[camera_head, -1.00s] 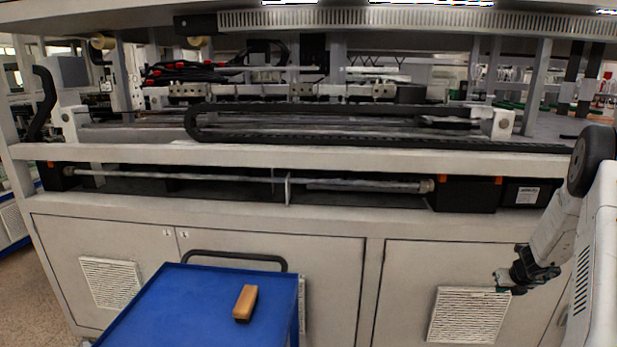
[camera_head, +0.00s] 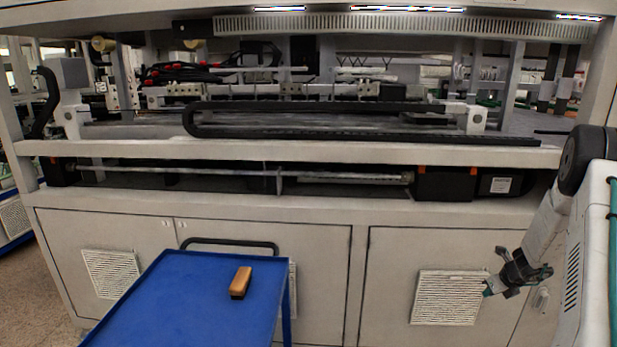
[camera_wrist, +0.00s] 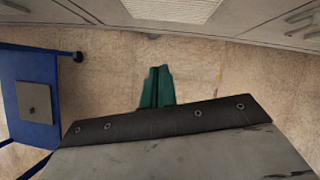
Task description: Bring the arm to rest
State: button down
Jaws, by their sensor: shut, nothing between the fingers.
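My gripper (camera_head: 489,289) hangs at the right of the head view, in front of the lower cabinet door and beside its white vent grille. It holds nothing. In the wrist view its green fingers (camera_wrist: 157,88) lie together, shut, above the speckled floor. My arm comes down from the upper right of the head view, bent, with the gripper end pointing left and down.
A blue cart (camera_head: 190,300) with a black handle stands left of centre. A brush with a tan top (camera_head: 241,279) lies on it. The large gantry machine (camera_head: 300,153) fills the back. Floor (camera_wrist: 110,75) is clear below my gripper.

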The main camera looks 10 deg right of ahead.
jog(key=s+a+r+n+g+y, duration=0.1)
jog(key=s+a+r+n, duration=0.2)
jog(key=a+r+n, duration=0.5)
jog(key=s+a+r+n+g+y, duration=0.25)
jog(key=a+r+n, duration=0.2)
jog(key=a, duration=0.45)
jog(key=s+a+r+n+g+y, duration=0.1)
jog(key=s+a+r+n, duration=0.3)
jog(key=a+r+n, duration=0.4)
jog(key=s+a+r+n+h, duration=0.2)
jog(key=s+a+r+n, duration=0.5)
jog(key=s+a, duration=0.3)
jog(key=s+a+r+n+h, duration=0.2)
jog(key=s+a+r+n, duration=0.4)
jog(key=s, duration=0.7)
jog(key=a+n, duration=0.2)
jog(key=a, duration=0.1)
jog(key=shift+s+a+r, duration=0.4)
